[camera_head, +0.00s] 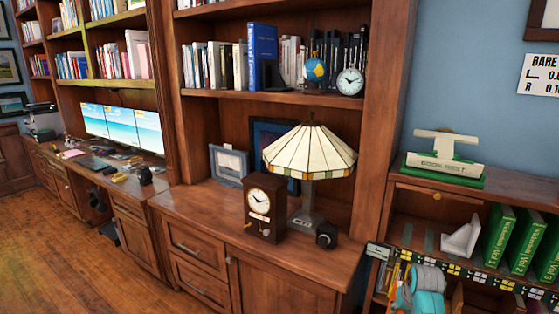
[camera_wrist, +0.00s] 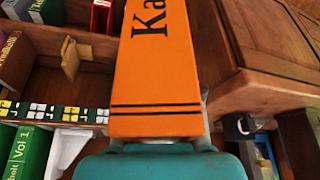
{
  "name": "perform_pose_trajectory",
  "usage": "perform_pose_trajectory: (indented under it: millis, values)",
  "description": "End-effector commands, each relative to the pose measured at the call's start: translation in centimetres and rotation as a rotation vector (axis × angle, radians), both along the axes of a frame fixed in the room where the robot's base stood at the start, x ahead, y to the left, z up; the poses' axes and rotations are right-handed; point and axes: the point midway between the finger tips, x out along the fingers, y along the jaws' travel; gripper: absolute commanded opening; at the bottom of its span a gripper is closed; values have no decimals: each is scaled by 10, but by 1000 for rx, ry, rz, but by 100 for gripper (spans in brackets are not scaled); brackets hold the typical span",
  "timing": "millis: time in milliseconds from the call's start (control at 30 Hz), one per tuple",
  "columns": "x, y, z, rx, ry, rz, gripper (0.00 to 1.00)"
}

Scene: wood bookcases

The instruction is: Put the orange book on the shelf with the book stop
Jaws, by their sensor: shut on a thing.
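The orange book (camera_wrist: 156,75) fills the middle of the wrist view, with black letters "Ka" and two dark stripes near its lower end. My gripper (camera_wrist: 160,145) is shut on that end; its teal body shows below, and the book hides most of the fingers. In the head view my gripper (camera_head: 424,284) is at the bottom right, in front of the low bookcase. A white book stop (camera_head: 461,238) stands on that bookcase's shelf, left of green books (camera_head: 497,236). In the wrist view a white piece (camera_wrist: 66,150), likely this stop, is partly hidden beside a green book (camera_wrist: 27,152).
A green-and-white scale (camera_head: 445,158) stands on the low bookcase top (camera_head: 505,188). A patterned strip (camera_head: 470,268) runs along the shelf front. A cabinet with a lamp (camera_head: 311,152) and clock (camera_head: 263,205) is to the left. Bare shelf shows left of the stop.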

Motion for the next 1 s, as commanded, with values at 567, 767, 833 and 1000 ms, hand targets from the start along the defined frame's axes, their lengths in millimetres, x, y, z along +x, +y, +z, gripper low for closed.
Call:
perform_pose_trajectory:
  millis: [567, 767, 833, 1000]
  values:
    - [-122, 134, -121, -2, 1, 128, 0]
    - [-172, 167, -146, -4, 0, 168, 0]
    - [-186, 175, -151, -4, -1, 180, 0]
    - [-210, 187, -160, -5, -3, 198, 0]
